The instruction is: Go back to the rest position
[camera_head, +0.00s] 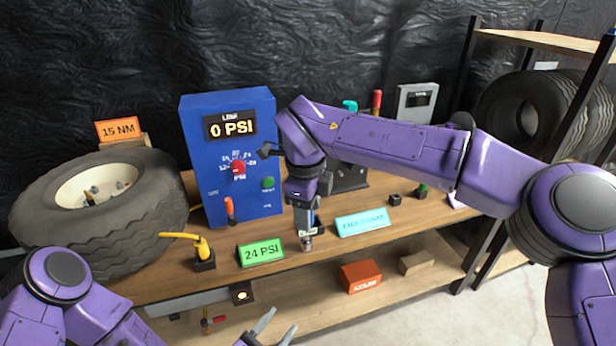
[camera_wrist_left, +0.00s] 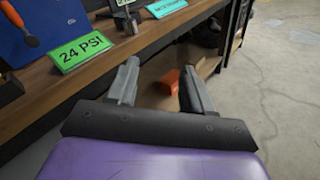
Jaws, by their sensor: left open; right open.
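My left gripper (camera_head: 268,332) is at the bottom of the head view, in front of the workbench edge. Its two grey fingers are apart with nothing between them, as the left wrist view (camera_wrist_left: 158,92) also shows. My right gripper (camera_head: 307,240) points down at the front of the workbench (camera_head: 160,276), between a green 24 PSI sign (camera_head: 261,252) and a cyan sign (camera_head: 361,223). Its fingertips are small and partly hidden; I cannot tell whether they touch the bench. My right arm reaches in from the right and covers part of the bench.
A blue panel reading 0 PSI (camera_head: 262,203) stands behind my right gripper. A tyre (camera_head: 140,235) lies at the left by a 15 NM sign (camera_head: 118,130). An orange box (camera_head: 361,276) is on the lower shelf. Floor at right is clear.

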